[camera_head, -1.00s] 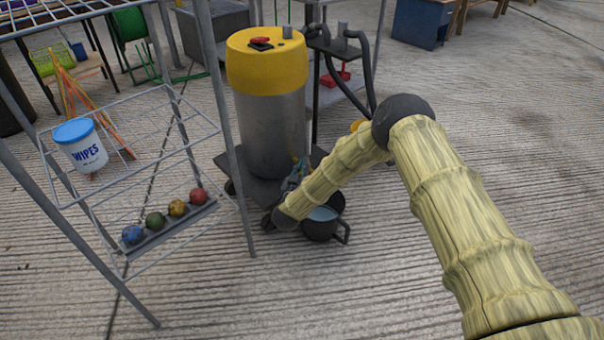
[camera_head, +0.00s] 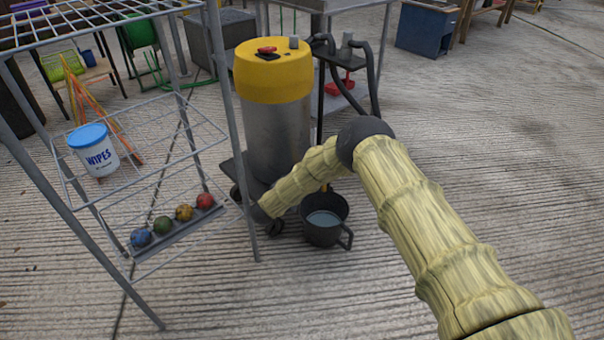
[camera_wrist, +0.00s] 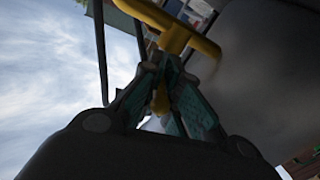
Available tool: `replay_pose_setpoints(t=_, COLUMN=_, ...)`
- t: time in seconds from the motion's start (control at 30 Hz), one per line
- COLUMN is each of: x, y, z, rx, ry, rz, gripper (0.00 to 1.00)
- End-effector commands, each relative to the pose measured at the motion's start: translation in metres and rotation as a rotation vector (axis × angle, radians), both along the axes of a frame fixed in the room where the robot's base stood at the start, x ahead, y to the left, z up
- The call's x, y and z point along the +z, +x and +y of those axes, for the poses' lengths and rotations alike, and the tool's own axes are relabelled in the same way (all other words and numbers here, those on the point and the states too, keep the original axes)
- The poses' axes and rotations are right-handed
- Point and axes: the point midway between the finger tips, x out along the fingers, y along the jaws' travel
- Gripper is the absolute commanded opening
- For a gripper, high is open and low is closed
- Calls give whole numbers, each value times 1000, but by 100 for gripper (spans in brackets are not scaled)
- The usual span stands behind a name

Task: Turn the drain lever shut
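The drain lever (camera_wrist: 161,98) is yellow and shows in the wrist view, joined to a yellow pipe-like fitting (camera_wrist: 176,35) beside a large grey drum surface. My gripper (camera_wrist: 164,72) has its two teal-padded fingers drawn close together with the yellow lever between their tips. They look shut on it, though the contact is in shadow. In the head view the drum (camera_head: 277,128) is grey metal with a yellow top.
A dark pot of bluish liquid (camera_head: 324,224) stands on the ground by the drum, just right of my forearm. A metal rack (camera_head: 232,120) with a wipes tub (camera_head: 97,157) and several coloured balls stands close on the left. The ground at right is open.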

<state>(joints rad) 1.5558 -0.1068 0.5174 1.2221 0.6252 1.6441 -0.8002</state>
Motion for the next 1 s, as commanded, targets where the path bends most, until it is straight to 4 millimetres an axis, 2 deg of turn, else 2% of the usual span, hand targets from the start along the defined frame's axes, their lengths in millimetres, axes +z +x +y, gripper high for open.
replay_pose_setpoints(t=0.13, x=5, y=4, z=3, rx=7, ry=2, rz=-7, gripper=0)
replay_pose_setpoints(t=0.2, x=5, y=4, z=3, rx=7, ry=2, rz=-7, gripper=15)
replay_pose_setpoints(t=0.27, x=5, y=4, z=3, rx=7, ry=2, rz=-7, gripper=24)
replay_pose_setpoints(t=0.47, x=5, y=0, z=6, rx=8, ry=2, rz=-7, gripper=24)
replay_pose_setpoints(t=0.63, x=3, y=-20, z=22, rx=11, ry=3, rz=-3, gripper=26)
replay_pose_setpoints(t=0.67, x=3, y=-25, z=27, rx=12, ry=2, rz=-2, gripper=32)
replay_pose_setpoints(t=0.83, x=6, y=-56, z=56, rx=24, ry=5, rz=-4, gripper=32)
replay_pose_setpoints(t=1.0, x=7, y=-78, z=62, rx=11, ry=2, rz=-5, gripper=32)
